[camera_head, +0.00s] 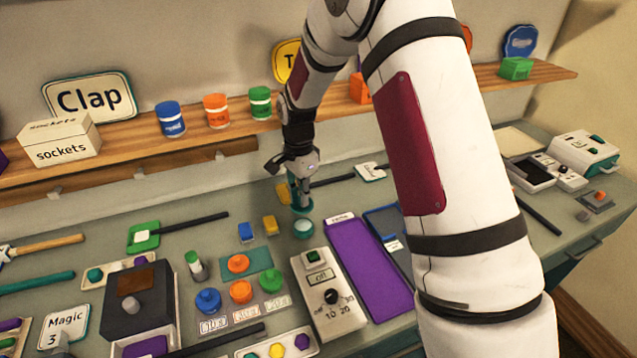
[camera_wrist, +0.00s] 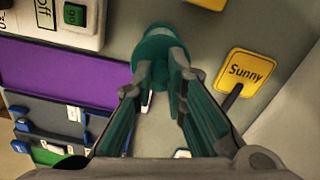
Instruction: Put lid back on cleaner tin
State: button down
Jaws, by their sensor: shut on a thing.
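My gripper (camera_head: 300,185) is shut on a teal round piece (camera_head: 302,205), which looks like the lid. A small round tin (camera_head: 303,228) with a pale top and teal side stands on the bench, just in front of the held piece in the head view. The held piece appears apart from the tin's top, to its far side. I cannot tell the height of the gap between them. In the wrist view the tin is not clearly made out.
A grey switch box (camera_head: 328,297) stands close in front of the tin, and a purple panel (camera_head: 368,268) lies to its right. A yellow "Sunny" sign (camera_wrist: 249,75) lies close to my fingers.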

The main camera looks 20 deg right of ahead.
jog(key=shift+f, duration=0.3)
jog(key=shift+f+b, duration=0.6)
jog(key=shift+f, duration=2.35)
jog(key=shift+f, duration=0.15)
dwell(0.4)
jog(key=c, duration=1.1)
grip_release()
jog(key=shift+o, duration=0.2)
jog(key=shift+r+p, duration=0.45)
jog(key=shift+r, duration=3.1)
